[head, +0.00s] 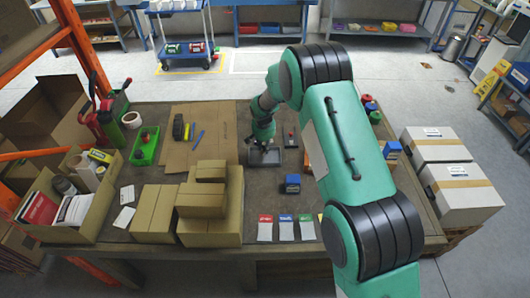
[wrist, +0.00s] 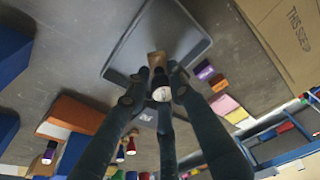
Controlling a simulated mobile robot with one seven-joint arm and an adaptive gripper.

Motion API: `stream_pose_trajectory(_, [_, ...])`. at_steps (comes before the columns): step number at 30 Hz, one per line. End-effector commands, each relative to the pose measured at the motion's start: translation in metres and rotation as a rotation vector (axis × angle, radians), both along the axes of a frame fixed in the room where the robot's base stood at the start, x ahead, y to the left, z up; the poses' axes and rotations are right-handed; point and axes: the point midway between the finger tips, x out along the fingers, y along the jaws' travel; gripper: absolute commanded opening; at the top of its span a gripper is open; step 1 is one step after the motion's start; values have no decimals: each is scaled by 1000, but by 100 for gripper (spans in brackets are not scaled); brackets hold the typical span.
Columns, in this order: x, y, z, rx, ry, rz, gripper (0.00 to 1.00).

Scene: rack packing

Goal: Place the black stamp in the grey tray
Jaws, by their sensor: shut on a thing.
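The grey tray (head: 274,160) lies flat on the workbench, under and just beyond my gripper in the head view. In the wrist view the tray (wrist: 190,32) fills the upper middle. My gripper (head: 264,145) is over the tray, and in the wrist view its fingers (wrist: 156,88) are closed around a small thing. I take this to be the black stamp (wrist: 159,94); a brown part and a pale round face show between the fingertips. The fingers hide most of it, so its black colour is hard to confirm. I cannot tell whether it touches the tray.
Stacked cardboard boxes (head: 210,200) stand to the left. A green bin (head: 145,150) and a flat cardboard sheet (head: 205,125) lie further left. Colored packets (head: 285,229) lie along the near edge.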

Motion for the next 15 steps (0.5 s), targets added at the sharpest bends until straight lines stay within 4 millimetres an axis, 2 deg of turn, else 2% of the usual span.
stream_pose_trajectory(1, [-3, -1, -11, -2, 5, 0, 0])
stream_pose_trajectory(6, [-3, -1, -30, -1, 4, 0, 0])
stream_pose_trajectory(15, [-2, -1, -34, -1, 3, 0, 0])
